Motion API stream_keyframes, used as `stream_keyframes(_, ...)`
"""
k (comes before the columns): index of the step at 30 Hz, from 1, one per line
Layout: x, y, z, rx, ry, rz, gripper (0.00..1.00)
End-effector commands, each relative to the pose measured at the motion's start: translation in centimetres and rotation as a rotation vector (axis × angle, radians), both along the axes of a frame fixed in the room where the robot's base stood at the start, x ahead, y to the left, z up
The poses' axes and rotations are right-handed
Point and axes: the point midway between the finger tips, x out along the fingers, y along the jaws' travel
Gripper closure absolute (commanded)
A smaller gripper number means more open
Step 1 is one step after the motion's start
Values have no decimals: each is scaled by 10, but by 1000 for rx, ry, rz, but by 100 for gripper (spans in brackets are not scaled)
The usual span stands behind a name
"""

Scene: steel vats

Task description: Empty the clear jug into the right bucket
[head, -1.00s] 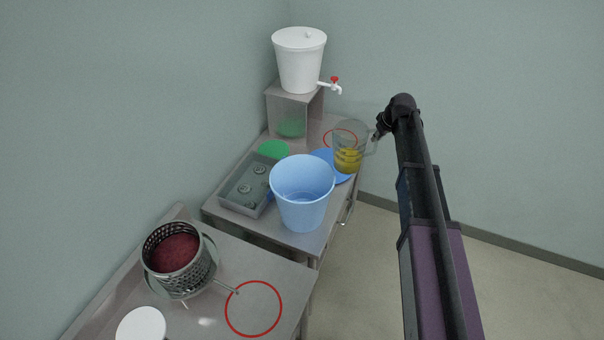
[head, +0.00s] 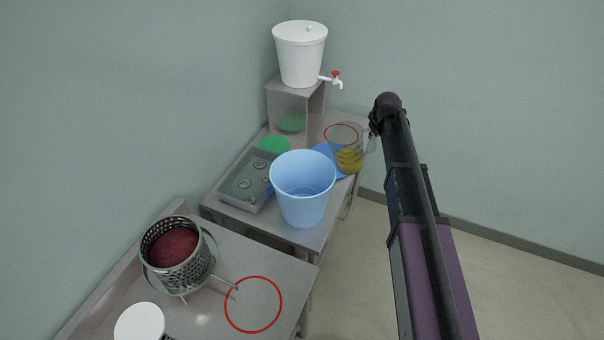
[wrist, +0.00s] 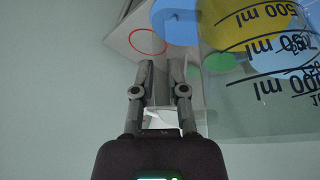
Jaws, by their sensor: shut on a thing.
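The clear jug (head: 347,151) is roughly upright, with yellow liquid in its lower part. It is in front of a blue disc (head: 321,150) and behind and to the right of the blue bucket (head: 302,190) in the head view. I cannot tell whether its base touches anything. My gripper (head: 373,136) is at the jug's handle side and shut on it. In the wrist view my fingers (wrist: 160,72) are left of the jug (wrist: 262,95), whose black marks appear upside down. The blue bucket stands open on the steel table; I see no liquid in it. No second open bucket shows.
A white lidded bucket (head: 300,55) with a red tap stands on a steel stand behind. A grey tray (head: 248,181) is left of the blue bucket. A perforated basket (head: 175,256) with dark red contents and a white lid (head: 140,321) are on the nearer table.

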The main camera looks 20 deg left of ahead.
Motion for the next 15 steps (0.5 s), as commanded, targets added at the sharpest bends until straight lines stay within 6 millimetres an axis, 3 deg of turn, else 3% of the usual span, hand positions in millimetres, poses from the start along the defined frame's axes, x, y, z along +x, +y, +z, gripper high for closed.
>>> stream_keyframes(15, -16, 26, 22, -218, -140, 4, 100)
